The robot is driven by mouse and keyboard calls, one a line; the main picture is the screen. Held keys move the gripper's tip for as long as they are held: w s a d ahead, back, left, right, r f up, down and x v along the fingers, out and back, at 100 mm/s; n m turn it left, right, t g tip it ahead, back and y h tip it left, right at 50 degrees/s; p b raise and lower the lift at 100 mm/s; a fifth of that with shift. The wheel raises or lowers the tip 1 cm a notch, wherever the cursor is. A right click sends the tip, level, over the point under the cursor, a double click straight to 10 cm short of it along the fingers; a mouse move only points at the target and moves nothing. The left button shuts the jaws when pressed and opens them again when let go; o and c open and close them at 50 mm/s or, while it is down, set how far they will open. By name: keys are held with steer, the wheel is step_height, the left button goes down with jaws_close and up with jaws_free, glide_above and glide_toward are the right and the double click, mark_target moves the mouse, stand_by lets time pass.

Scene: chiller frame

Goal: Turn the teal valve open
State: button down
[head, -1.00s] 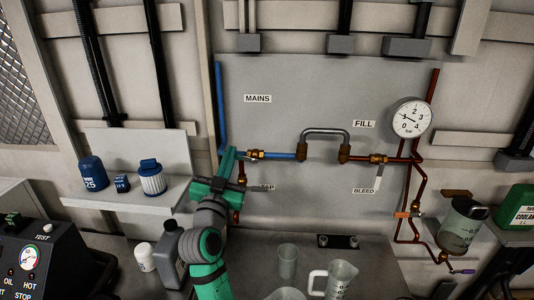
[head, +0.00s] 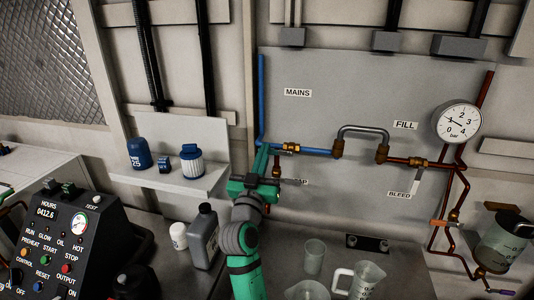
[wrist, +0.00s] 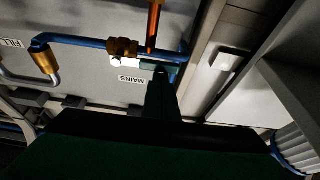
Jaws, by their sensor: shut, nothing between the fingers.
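The brass valve body (head: 291,148) sits on the blue pipe below the MAINS label. It also shows in the wrist view (wrist: 122,47). In the head view my arm and gripper hide the lever. My gripper (head: 264,152) is shut and empty, just left of the valve body. In the wrist view its dark green fingers (wrist: 160,84) overlap the lever's outer end. I cannot tell whether they touch it.
A FILL loop (head: 362,131) and a pressure gauge (head: 457,122) are to the right. A shelf (head: 185,182) with a blue canister and filters is at left. A grey jug (head: 205,240) and clear measuring cups (head: 314,257) stand on the bench below. A control box (head: 62,245) is at lower left.

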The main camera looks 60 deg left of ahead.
steer(key=shift+w+a+f, duration=0.1)
steer(key=shift+a+f, duration=0.05)
steer(key=shift+f, duration=0.55)
step_height(320, 180, up, 5)
steer(key=v, duration=1)
steer(key=shift+s+r, duration=0.25)
steer(key=shift+r, duration=0.05)
steer(key=shift+w, duration=0.15)
